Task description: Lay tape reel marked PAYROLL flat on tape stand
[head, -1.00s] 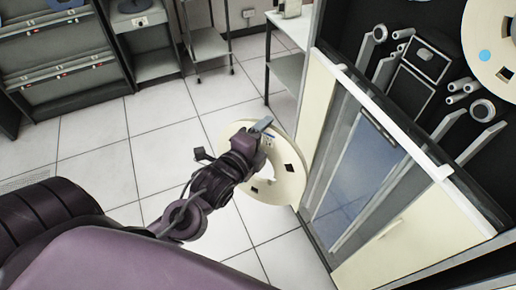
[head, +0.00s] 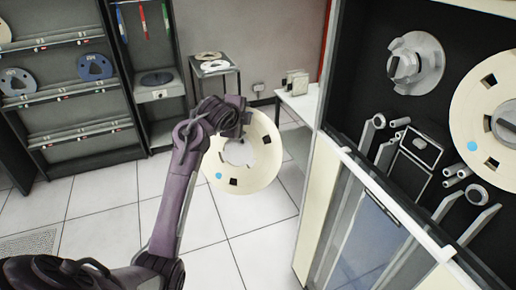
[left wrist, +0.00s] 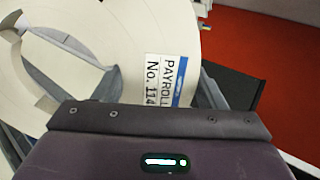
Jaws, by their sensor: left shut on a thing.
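My left gripper (head: 243,122) is shut on a cream tape reel (head: 260,172), holding it by its upper part. The reel hangs in the air above the floor, tilted, with its broad face toward the head camera. In the left wrist view, the reel (left wrist: 115,35) carries a white and blue label (left wrist: 167,80) reading PAYROLL No. 114. A small grey metal stand (head: 214,71) stands at the back wall, beyond the reel, with a cream reel (head: 209,56) and a white ring-shaped one (head: 215,66) lying flat on top. The gripper's fingertips are mostly hidden. My right gripper is out of view.
A tape cabinet (head: 330,190) with a mounted cream reel (head: 485,120) stands close on the right. A white table (head: 298,104) is behind the held reel. Shelves (head: 70,90) with blue and grey reels line the left. Tiled floor lies open between.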

